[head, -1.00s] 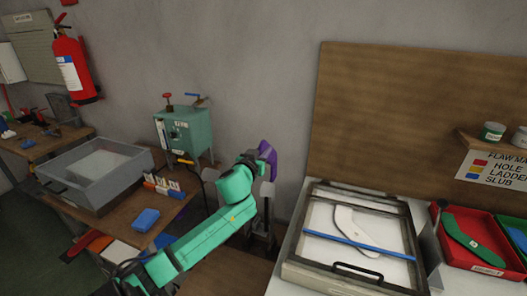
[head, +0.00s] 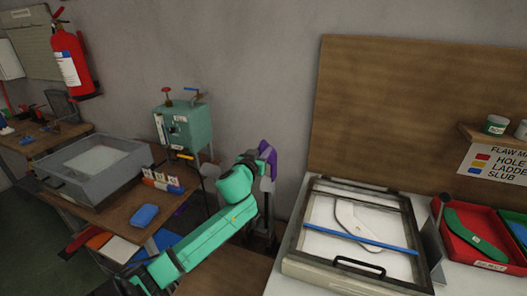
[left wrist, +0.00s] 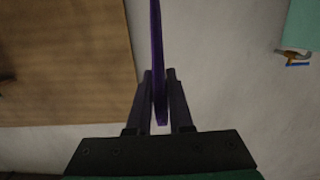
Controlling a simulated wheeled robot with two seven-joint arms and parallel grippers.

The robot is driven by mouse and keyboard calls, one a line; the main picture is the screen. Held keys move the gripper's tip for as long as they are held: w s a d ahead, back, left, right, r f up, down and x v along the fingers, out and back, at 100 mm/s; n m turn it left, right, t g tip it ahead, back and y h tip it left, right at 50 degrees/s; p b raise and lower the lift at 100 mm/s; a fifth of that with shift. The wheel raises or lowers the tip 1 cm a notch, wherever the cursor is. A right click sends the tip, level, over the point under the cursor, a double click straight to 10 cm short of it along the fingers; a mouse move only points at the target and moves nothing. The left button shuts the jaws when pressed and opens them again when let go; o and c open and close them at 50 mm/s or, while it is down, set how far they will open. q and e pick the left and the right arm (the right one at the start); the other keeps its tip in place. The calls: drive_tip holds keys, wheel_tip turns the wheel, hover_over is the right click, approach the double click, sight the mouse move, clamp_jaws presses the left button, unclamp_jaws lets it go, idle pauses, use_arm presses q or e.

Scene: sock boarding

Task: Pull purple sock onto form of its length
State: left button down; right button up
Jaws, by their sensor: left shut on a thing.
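The purple sock (head: 267,152) shows at the end of my left arm in the head view, in front of the grey wall. My left gripper (left wrist: 159,100) is shut on the purple sock, which stands as a thin upright strip (left wrist: 156,50) between the two fingers in the left wrist view. In the head view my green arm hides part of the gripper and the sock's lower part. Grey upright shapes stand just beside and below the gripper; I cannot tell whether one is a form or whether the sock is on it. My right gripper is not in view.
A framed light table (head: 290,262) with a white flat form (head: 347,213) and a blue strip stands at the right.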

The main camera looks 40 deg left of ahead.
sight(264, 184)
use_arm(q)
drive_tip(key=shift+f+b, duration=5.45)
drive_tip(key=shift+f, duration=1.5)
drive_tip(key=c, duration=0.7)
unclamp_jaws()
drive_tip(key=shift+c, duration=0.2)
drive_tip(key=v, duration=1.4)
drive_tip(key=shift+s+d+b, duration=0.15)
drive_tip(key=shift+s+b, duration=0.1)
drive_tip(key=shift+b, duration=0.2)
